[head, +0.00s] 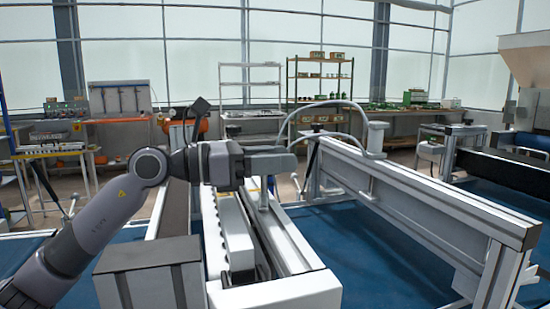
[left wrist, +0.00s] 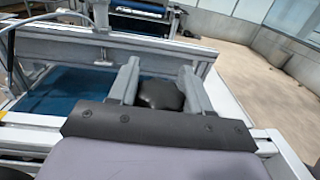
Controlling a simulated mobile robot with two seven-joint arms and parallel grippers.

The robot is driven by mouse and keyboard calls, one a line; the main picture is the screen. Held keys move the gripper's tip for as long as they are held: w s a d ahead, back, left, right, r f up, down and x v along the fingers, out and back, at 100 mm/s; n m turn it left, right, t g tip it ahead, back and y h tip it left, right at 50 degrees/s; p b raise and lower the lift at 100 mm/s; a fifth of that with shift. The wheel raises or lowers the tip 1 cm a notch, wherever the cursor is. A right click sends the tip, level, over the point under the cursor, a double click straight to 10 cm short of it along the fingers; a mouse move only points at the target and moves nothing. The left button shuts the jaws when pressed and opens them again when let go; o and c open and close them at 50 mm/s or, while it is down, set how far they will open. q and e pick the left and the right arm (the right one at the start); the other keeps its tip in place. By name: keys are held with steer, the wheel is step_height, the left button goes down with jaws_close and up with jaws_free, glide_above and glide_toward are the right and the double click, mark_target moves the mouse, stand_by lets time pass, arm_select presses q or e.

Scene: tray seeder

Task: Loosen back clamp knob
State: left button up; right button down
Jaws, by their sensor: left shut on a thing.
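The clamp knob (left wrist: 160,94) is black and rounded. In the left wrist view it sits between the two grey fingers of my left gripper (left wrist: 160,76), which is shut on it. In the head view my left gripper (head: 276,163) is at the far end of the long light-grey seeder rail, above a short upright post (head: 263,192). The knob itself is hidden by the gripper in the head view. My right gripper is in neither view.
A long aluminium beam (head: 430,204) on legs runs to the right of the gripper, with a curved grey hose above it. A grey box (head: 147,254) stands near front left. Blue surface (head: 370,262) lies below. Benches and shelves (head: 320,78) line the back.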

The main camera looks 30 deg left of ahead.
arm_select(q)
steer(key=shift+a+n+t+y+p, duration=0.1)
steer(key=shift+n+t+y+p, duration=0.2)
steer(key=shift+n+t+y, duration=0.45)
steer(key=shift+w+n+y, duration=0.1)
steer(key=shift+n+y, duration=0.15)
steer(key=shift+y, duration=0.2)
steer(key=shift+n+t+y, duration=0.4)
steer(key=shift+t+y, duration=0.1)
steer(key=shift+t, duration=0.05)
steer(key=shift+a+f+y, duration=0.1)
steer(key=shift+y, duration=0.2)
steer(key=o, duration=1)
steer(key=shift+c, duration=0.2)
